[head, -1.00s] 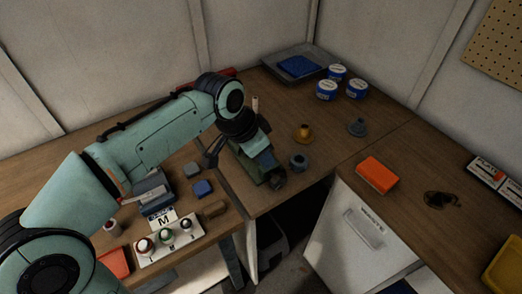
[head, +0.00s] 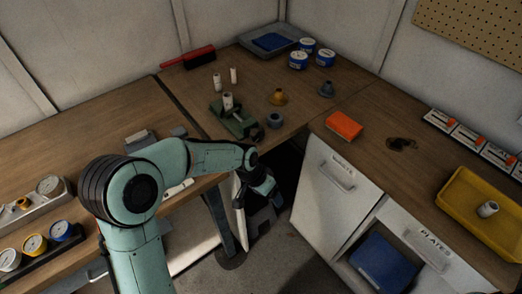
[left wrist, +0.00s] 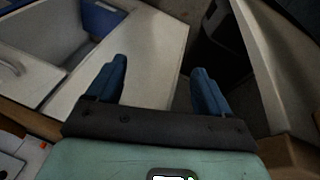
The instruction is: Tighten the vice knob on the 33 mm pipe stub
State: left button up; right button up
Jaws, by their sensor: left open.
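The green vice (head: 240,125) stands on the bench near its front edge. A white pipe stub (head: 228,101) stands upright at its jaws; its size cannot be read. A dark part at the vice's front end, by the bench edge, may be the knob, but it is too small to tell. My left gripper (head: 262,190) is in front of and below the vice, beyond the bench edge, apart from it. In the left wrist view its two blue fingers (left wrist: 157,85) are wide apart with nothing between them. My right gripper is not in view.
Two more white stubs (head: 217,82) stand behind the vice. A grey ring-shaped part (head: 274,120) and a brass-coloured part (head: 278,97) sit to its right. An orange block (head: 343,125) and a yellow tray (head: 478,200) are further right. A white cabinet (head: 330,185) stands below the bench.

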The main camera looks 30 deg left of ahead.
pick_arm(q)
jog(key=s+d+f+n+g+h, duration=0.1)
jog(key=s+d+f+g, duration=0.15)
jog(key=s+f, duration=0.85)
jog(key=s+d+f+n+g, duration=0.15)
jog(key=s+d+f, duration=0.35)
jog(key=f, duration=0.9)
jog(key=m+t+y+b, duration=0.6)
jog(key=m+t+y, duration=0.3)
jog(key=m+y, duration=1.15)
send_near(259, 136)
jog(key=x, duration=1)
jog(key=shift+w+a+f, duration=0.15)
jog(key=shift+w+a, duration=0.05)
jog(key=shift+a, duration=0.15)
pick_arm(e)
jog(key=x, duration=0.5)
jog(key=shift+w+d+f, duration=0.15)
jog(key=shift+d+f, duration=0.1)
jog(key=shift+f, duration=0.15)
